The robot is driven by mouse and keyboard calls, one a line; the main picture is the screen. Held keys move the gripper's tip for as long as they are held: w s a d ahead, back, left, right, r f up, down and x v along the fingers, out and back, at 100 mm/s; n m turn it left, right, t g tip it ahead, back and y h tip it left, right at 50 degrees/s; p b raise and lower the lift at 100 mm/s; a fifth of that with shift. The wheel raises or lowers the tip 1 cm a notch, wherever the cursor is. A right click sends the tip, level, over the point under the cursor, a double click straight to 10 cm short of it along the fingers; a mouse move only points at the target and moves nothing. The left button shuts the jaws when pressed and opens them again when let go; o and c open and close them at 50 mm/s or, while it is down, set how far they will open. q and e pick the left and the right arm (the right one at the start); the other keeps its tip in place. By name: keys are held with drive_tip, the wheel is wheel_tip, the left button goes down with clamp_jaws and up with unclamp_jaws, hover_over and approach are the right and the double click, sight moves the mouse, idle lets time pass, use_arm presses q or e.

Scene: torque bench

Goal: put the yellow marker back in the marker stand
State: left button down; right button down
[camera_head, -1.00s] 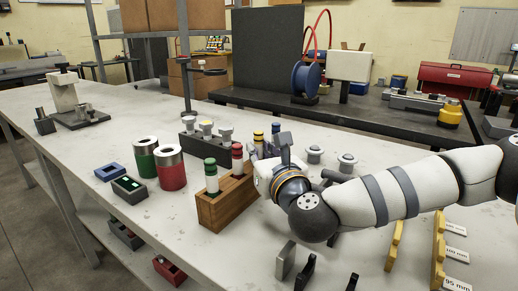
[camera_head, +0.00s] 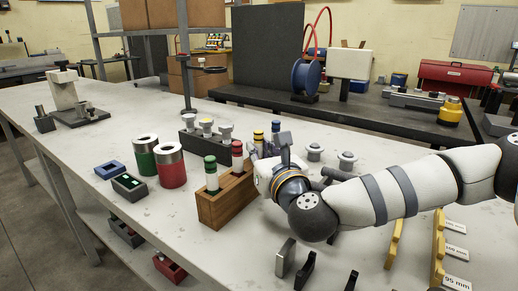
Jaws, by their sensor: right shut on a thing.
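The marker stand (camera_head: 218,211) is a wooden block left of my right gripper. A green-topped marker (camera_head: 211,174) and a red-topped marker (camera_head: 237,158) stand upright in it. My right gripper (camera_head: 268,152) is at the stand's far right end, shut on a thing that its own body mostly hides. A yellow-and-dark banded top (camera_head: 258,137) shows at its fingers, likely the yellow marker. I cannot tell whether its lower end touches the stand. My left gripper is not in view.
A dark block with several pale-topped pieces (camera_head: 206,127) stands behind the stand. Green (camera_head: 145,159) and red (camera_head: 171,166) cylinders stand to the left. Two grey knobbed pieces (camera_head: 347,160) lie beyond my right arm. Small upright plates (camera_head: 286,257) stand at the front.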

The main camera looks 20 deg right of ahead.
drive_tip(key=c, duration=1.5)
unclamp_jaws()
drive_tip(key=s, duration=0.7)
drive_tip(key=shift+s+d, duration=0.15)
drive_tip(key=shift+s, duration=0.15)
drive_tip(key=shift+r, duration=0.1)
